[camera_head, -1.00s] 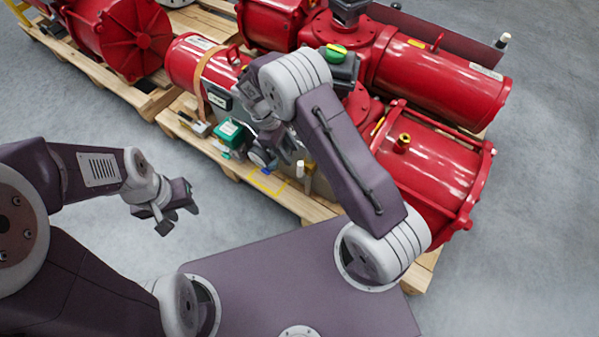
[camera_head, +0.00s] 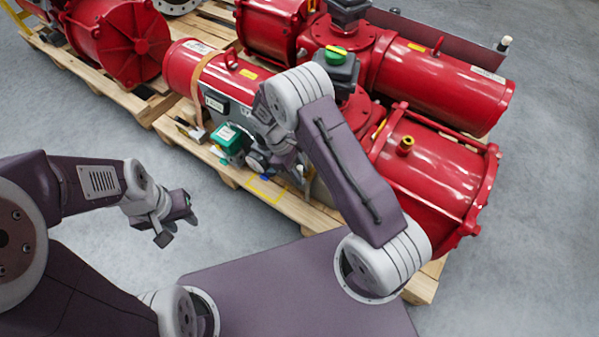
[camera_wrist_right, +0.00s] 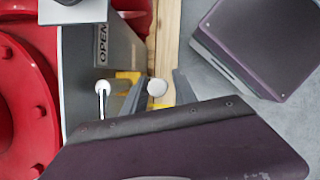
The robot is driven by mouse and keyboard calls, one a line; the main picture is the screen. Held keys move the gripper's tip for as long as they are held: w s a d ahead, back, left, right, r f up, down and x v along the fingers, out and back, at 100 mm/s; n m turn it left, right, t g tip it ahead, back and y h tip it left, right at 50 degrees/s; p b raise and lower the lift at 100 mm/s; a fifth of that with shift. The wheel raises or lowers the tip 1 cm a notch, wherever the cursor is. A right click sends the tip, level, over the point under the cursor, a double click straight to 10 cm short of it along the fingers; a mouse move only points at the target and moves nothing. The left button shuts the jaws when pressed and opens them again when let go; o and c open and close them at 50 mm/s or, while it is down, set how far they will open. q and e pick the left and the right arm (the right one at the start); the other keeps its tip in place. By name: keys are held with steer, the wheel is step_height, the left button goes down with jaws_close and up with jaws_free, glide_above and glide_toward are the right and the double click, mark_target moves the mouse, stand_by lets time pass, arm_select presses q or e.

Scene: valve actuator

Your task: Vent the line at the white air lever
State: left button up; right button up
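In the right wrist view, a round white knob (camera_wrist_right: 157,87) shows end-on between the two grey fingers of my right gripper (camera_wrist_right: 158,88). The fingers stand apart on either side of it; I cannot tell whether they touch it. A second white, rod-like handle (camera_wrist_right: 102,87) stands left of the fingers, by the grey panel. I cannot tell for certain which is the air lever. In the head view my right gripper (camera_head: 286,158) is low at the panel's front edge, partly hidden by its own wrist. My left gripper (camera_head: 178,221) is open and empty over the floor.
Red actuator cylinders (camera_head: 440,170) lie on wooden pallets (camera_head: 300,208). A green-topped box (camera_head: 230,138) is left of my right gripper. A grey panel marked OPEN (camera_wrist_right: 122,45) is close by in the right wrist view. Grey floor (camera_head: 115,240) is clear at left.

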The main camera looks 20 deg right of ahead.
jaws_close()
stand_by(1.2)
